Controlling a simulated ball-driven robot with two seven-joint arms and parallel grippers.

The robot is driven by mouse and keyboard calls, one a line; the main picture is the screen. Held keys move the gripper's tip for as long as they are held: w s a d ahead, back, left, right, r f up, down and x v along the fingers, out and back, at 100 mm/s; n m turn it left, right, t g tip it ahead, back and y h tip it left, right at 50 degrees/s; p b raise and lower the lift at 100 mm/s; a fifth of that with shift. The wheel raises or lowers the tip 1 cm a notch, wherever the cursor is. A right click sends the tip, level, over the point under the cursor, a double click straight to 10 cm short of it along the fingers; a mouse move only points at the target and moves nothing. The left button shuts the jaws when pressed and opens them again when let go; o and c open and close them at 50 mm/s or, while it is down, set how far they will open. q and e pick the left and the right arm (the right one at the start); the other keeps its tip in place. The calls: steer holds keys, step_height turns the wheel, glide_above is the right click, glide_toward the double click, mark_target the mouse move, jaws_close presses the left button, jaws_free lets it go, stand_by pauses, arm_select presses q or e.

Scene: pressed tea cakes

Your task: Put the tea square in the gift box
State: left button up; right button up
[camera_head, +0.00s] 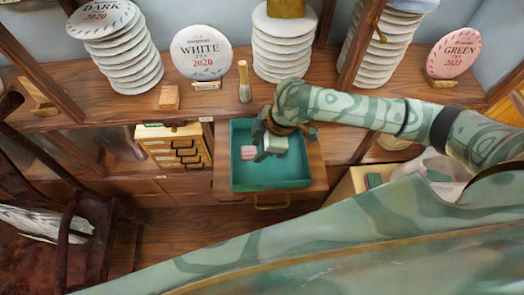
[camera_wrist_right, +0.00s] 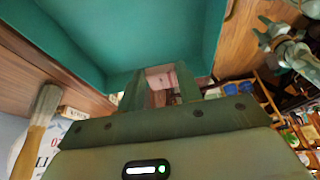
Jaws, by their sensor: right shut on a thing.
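The teal gift box (camera_head: 236,128) stands open on a pulled-out drawer in the middle of the head view. In the right wrist view its teal wall (camera_wrist_right: 100,35) fills the top. My right gripper (camera_head: 260,153) reaches down into it from the upper right. A small pink tea square (camera_head: 248,152) shows at its fingertips, inside the box walls. In the right wrist view something pale pink, seemingly this square (camera_wrist_right: 159,73), sits between the fingers. Its contact with the box floor is hidden. A jointed grey-green shape at the right of the wrist view may be my left gripper (camera_wrist_right: 285,45).
Behind the box are a brush (camera_head: 244,82), a wooden block (camera_head: 169,97) and stacks of tea cakes (camera_head: 282,50) on the shelf. A small drawer cabinet (camera_head: 175,148) stands left of the box. An open container (camera_head: 345,188) is on the right.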

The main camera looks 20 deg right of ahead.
steer(key=w+f, duration=0.1)
steer(key=w+d+f, duration=0.1)
steer(key=shift+f, duration=0.3)
steer(key=shift+w+d+f+b, duration=0.15)
steer(key=shift+f+b, duration=0.5)
steer(key=shift+f, duration=1.05)
steer(key=shift+f, duration=0.1)
steer(key=o, duration=1)
steer(key=shift+c, duration=0.2)
steer(key=p+v, duration=0.2)
steer(key=v, duration=1)
steer(key=shift+p, duration=0.3)
